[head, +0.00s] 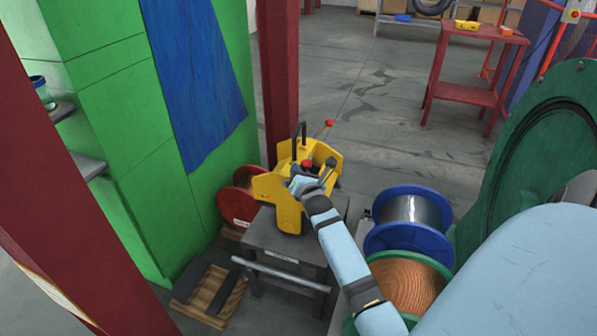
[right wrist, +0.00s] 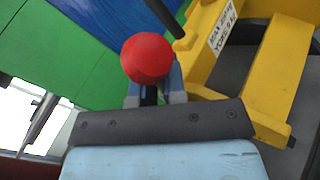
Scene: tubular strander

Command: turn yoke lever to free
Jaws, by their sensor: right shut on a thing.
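The yellow yoke (head: 288,215) sits on a dark grey stand. A lever with a red ball knob (head: 307,163) is at its near side, and my right gripper (head: 304,178) is at that knob. In the right wrist view the red knob (right wrist: 147,58) stands at the fingertips of my right gripper (right wrist: 155,90), which is shut on the lever's knob end. The lever's shaft is mostly hidden. The yellow yoke with a white label (right wrist: 222,30) is just right of the fingers. A second red knob (head: 329,122) sticks up behind the yoke. My left gripper is not in view.
The grey stand (head: 268,238) has a front rail. A blue-flanged wire spool (head: 409,237) and a copper spool (head: 408,286) stand to its right, a red spool (head: 236,204) to its left. A green cabinet (head: 130,140) and red column (head: 279,80) rise nearby.

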